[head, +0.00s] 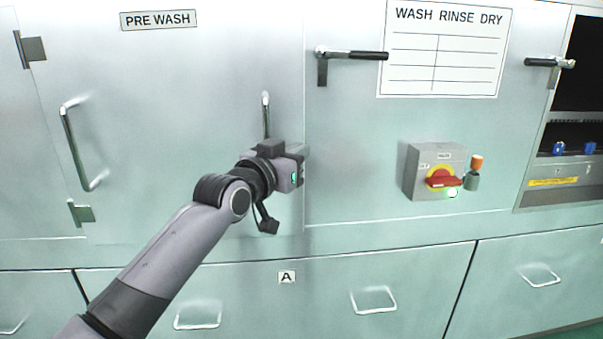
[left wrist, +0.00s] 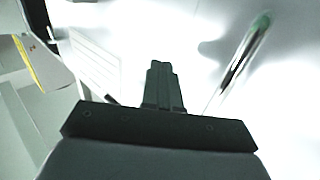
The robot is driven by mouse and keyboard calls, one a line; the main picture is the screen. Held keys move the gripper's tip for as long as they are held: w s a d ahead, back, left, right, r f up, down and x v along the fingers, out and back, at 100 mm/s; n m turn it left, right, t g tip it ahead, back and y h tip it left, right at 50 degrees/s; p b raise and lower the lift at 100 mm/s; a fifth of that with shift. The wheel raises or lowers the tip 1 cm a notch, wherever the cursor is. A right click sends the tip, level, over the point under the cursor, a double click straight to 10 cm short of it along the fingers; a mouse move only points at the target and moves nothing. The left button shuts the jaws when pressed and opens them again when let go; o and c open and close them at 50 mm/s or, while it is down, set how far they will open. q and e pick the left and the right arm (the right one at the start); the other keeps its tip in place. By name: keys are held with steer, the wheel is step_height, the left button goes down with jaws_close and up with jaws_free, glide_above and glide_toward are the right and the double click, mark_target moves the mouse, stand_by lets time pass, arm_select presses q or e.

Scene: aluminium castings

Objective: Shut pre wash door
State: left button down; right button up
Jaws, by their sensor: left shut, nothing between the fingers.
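The pre wash door (head: 200,80) is a pale metal panel under the PRE WASH label (head: 158,20). Its right edge lies along the seam by the neighbouring panel and looks flush or nearly so; I cannot tell if a small gap is left. A slim upright handle (head: 265,105) is near that edge, its lower part hidden by my left gripper. My left gripper (head: 299,165) is in front of the door's right edge. In the left wrist view its fingers (left wrist: 163,84) are together and empty, with the handle (left wrist: 240,58) to their right, apart from them. My right gripper is out of view.
A grey box with a red rotary switch (head: 443,178) juts out to the right. A lever handle (head: 352,55) sticks out beside the WASH RINSE DRY sign (head: 446,45). Another upright handle (head: 75,145) is at left. Drawers with wire pulls (head: 373,300) run below.

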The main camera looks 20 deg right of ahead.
arm_select(q)
steer(key=s+a, duration=0.2)
steer(key=s, duration=0.6)
steer(key=shift+s+f, duration=0.15)
steer(key=shift+s, duration=0.05)
steer(key=shift+a, duration=0.15)
